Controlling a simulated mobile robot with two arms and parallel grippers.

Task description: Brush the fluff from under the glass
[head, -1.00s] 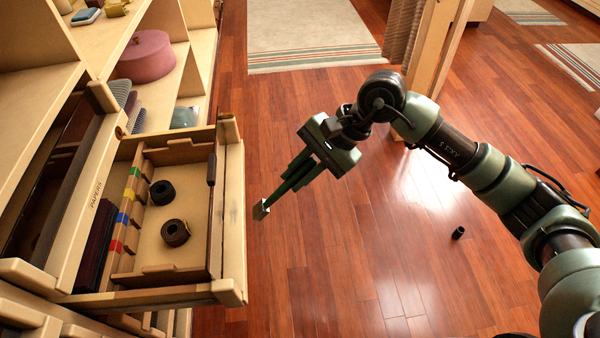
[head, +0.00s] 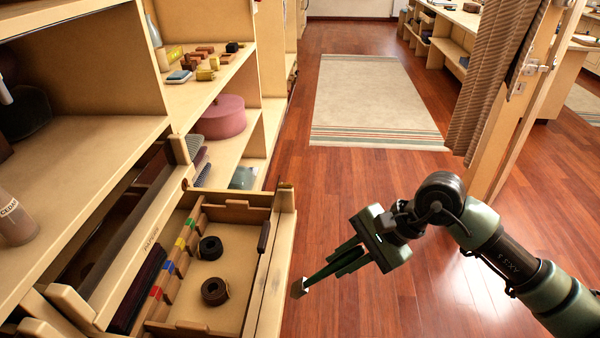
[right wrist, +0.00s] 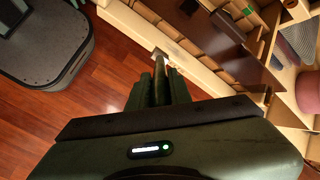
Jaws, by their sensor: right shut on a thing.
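My right gripper (head: 328,271) is shut on a slim dark-handled tool, probably a brush, with a pale block-like tip (head: 298,289). It holds it over the floor, just right of the open drawer. The right wrist view shows the dark handle (right wrist: 160,88) between the fingers and the pale tip (right wrist: 161,54) beyond them. A greenish, glassy object (head: 244,177) stands on a low shelf behind the drawer; I cannot tell whether it is the glass. I cannot make out any fluff. My left gripper is not in view.
The open wooden drawer (head: 282,255) holds two dark rolls (head: 211,248) and colour-tabbed dividers. A pink round box (head: 221,117) sits on a shelf behind it. A wooden post with a curtain (head: 490,90) stands at right. Floor and striped rug (head: 375,95) are clear.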

